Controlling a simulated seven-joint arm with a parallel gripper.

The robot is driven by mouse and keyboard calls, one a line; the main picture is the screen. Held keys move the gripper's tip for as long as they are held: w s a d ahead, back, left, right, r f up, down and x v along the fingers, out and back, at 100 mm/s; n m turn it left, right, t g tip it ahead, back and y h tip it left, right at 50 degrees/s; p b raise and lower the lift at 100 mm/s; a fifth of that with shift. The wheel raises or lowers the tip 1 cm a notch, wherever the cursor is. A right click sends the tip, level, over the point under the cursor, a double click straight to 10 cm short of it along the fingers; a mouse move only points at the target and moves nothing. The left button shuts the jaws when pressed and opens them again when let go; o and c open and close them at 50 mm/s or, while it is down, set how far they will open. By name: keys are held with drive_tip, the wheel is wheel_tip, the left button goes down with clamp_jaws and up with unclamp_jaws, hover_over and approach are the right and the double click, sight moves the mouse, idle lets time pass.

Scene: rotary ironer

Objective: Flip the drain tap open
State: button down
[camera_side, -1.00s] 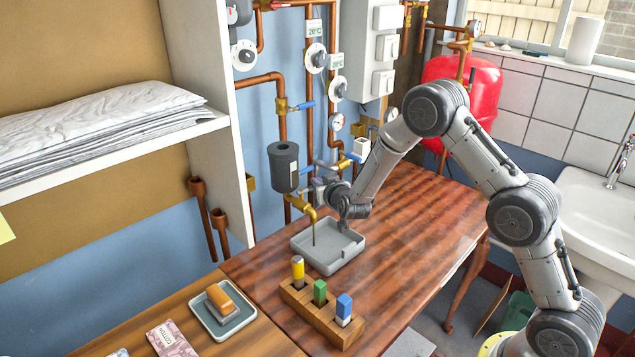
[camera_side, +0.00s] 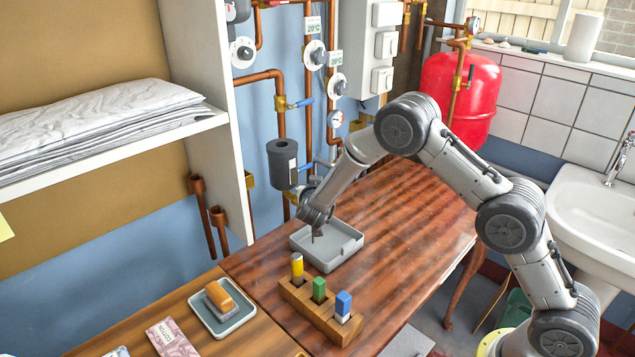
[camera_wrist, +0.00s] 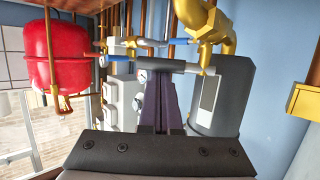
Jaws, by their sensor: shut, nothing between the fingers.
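My gripper (camera_side: 316,234) is shut and empty, pointing down just above the grey drain tray (camera_side: 342,238). It covers the brass drain tap in the side view. In the wrist view, the brass tap body (camera_wrist: 212,32) is at the top, with a dark grey lever (camera_wrist: 172,67) running sideways from it. My shut fingers (camera_wrist: 164,82) reach up to this lever in the picture; I cannot tell whether they touch it. The dark grey canister (camera_side: 283,164) hangs above the tray and fills the right of the wrist view (camera_wrist: 232,120).
Copper pipes with blue-handled valves (camera_side: 300,103) run up the wall behind. A wooden block (camera_side: 322,316) with coloured markers stands in front of the tray. A small tray (camera_side: 221,308) with a brush is at front left. The table's right side (camera_side: 420,225) is clear.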

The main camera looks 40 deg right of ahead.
drive_tip(key=shift+s+a+f+m+g+h, duration=0.1)
drive_tip(key=shift+s+a+m+g+h, duration=0.15)
drive_tip(key=shift+a+m+g+h, duration=0.45)
drive_tip(key=shift+s+a+f+m+g+h, duration=0.15)
drive_tip(key=shift+s+a+m+g+h, duration=0.25)
drive_tip(key=shift+m+g, duration=0.45)
drive_tip(key=shift+s+a+f+m+g+h, duration=0.1)
drive_tip(key=shift+a+m+g+h, duration=0.3)
drive_tip(key=shift+a+m+g, duration=0.4)
drive_tip(key=shift+s+d, duration=0.15)
drive_tip(key=shift+s, duration=0.75)
drive_tip(key=a+r, duration=0.3)
drive_tip(key=a, duration=0.6)
drive_tip(key=shift+a+r, duration=0.25)
drive_tip(key=shift+a, duration=0.05)
